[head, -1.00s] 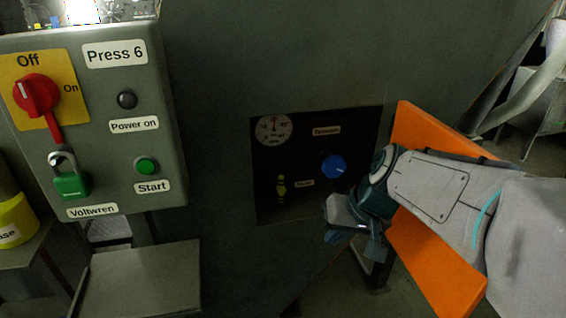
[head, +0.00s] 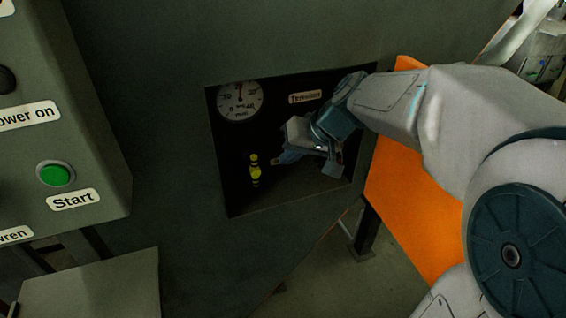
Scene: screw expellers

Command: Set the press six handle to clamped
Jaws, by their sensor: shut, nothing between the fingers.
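The press six handle is a small yellow-green lever (head: 255,170) in the dark recess of the press, below the round gauge. It stands about upright, with dark bands across it. I cannot read its setting from here. My gripper (head: 277,160) is inside the recess, just to the right of the handle, with its fingertips pointing left toward it. The fingers are shut and hold nothing. A small gap seems to lie between fingertips and handle. My gripper and wrist hide the blue knob and the label beside the handle.
A round gauge (head: 240,100) and a "Tension" label (head: 305,97) sit at the top of the recess (head: 285,200). An orange panel (head: 415,190) stands right of it, close to my arm. The control box (head: 85,110) with a green Start button (head: 55,174) is at left.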

